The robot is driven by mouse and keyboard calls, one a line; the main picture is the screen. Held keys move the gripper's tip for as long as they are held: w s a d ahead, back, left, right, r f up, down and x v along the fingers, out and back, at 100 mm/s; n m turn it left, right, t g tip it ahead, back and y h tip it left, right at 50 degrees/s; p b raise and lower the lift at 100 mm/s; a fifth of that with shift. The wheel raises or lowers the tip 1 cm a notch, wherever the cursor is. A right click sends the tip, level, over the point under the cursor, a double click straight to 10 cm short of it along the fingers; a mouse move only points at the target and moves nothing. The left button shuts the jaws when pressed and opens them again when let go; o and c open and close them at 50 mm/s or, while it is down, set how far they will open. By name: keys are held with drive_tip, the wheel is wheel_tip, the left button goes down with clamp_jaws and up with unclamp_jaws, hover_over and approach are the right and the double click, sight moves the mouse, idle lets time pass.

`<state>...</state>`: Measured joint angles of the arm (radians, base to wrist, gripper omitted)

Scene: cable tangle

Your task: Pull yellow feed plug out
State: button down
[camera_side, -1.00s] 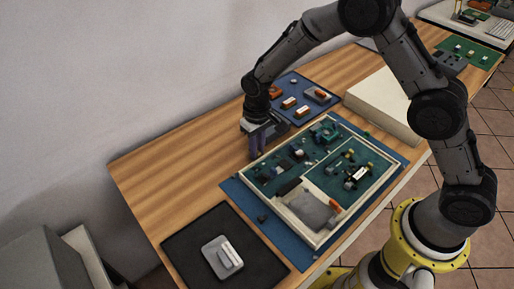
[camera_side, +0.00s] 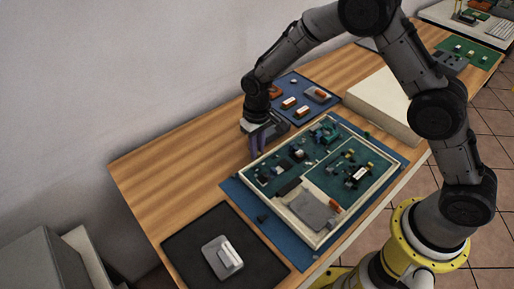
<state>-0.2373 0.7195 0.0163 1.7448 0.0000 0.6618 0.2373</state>
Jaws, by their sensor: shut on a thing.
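My gripper (camera_side: 257,146) points down at the far left corner of the framed green board (camera_side: 322,176). Its fingers look shut, but what is between them is too small and too dark to make out. I cannot pick out a yellow plug at the fingers. Small yellow parts (camera_side: 352,168) show on the right half of the board, apart from my gripper. The board lies in a pale frame (camera_side: 322,238) on a blue mat (camera_side: 283,246).
A black mat (camera_side: 188,247) with a grey device (camera_side: 222,257) lies at the front. A blue tray (camera_side: 291,85) with several orange and white parts is behind my gripper. A cream box (camera_side: 382,104) stands to the right. Bare wood (camera_side: 180,170) is free at the left.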

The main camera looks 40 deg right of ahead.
drive_tip(key=shift+w, duration=0.15)
drive_tip(key=shift+w+r, duration=0.1)
drive_tip(key=shift+w, duration=0.75)
drive_tip(key=c, duration=0.8)
unclamp_jaws()
wheel_tip(320, 180, up, 14)
